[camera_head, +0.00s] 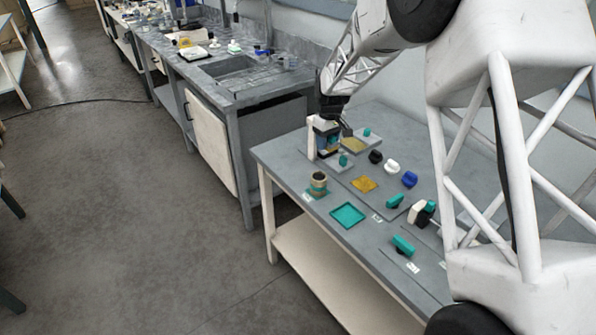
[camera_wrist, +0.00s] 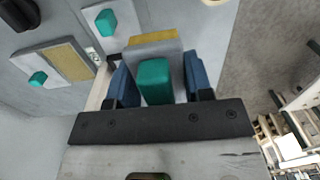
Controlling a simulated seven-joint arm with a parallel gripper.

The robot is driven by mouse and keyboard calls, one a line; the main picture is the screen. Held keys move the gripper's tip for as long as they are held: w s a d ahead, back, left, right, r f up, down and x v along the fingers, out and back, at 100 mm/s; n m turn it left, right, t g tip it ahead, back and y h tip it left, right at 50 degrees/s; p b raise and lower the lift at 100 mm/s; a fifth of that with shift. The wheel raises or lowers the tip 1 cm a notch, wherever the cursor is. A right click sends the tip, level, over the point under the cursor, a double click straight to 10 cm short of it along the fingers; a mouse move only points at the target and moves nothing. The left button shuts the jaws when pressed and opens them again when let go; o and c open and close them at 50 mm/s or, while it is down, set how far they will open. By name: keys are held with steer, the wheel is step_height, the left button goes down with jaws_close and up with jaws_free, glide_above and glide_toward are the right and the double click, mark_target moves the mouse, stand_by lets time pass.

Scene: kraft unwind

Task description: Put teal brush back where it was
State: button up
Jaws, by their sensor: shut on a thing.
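My gripper (camera_head: 327,140) is at the far left end of the table, its two blue fingers shut on a teal piece. In the wrist view my gripper (camera_wrist: 158,85) has this teal piece, which looks like the teal brush (camera_wrist: 154,78), between its fingers. A grey block with a yellow strip (camera_wrist: 155,38) shows just beyond the piece; I cannot tell whether they are joined. In the head view the held piece is hidden by the gripper. I cannot tell whether it touches anything below.
Near the gripper are a grey plate with a yellow pad (camera_head: 353,146) and a teal block (camera_head: 343,160). A banded jar (camera_head: 318,183), teal tray (camera_head: 348,215), yellow square (camera_head: 364,184) and several coloured pieces stand on the table (camera_head: 290,160). Its left front is clear.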

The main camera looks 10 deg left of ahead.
step_height(320, 180, up, 5)
glide_above(297, 170)
steer(key=shift+s+r, duration=0.1)
steer(key=shift+r, duration=0.05)
step_height(297, 170, down, 14)
steer(key=shift+f, duration=0.1)
stand_by(0.7)
steer(key=shift+f, duration=1.9)
steer(key=shift+f, duration=0.15)
steer(key=o, duration=0.8)
steer(key=shift+o, duration=0.2)
step_height(297, 170, up, 12)
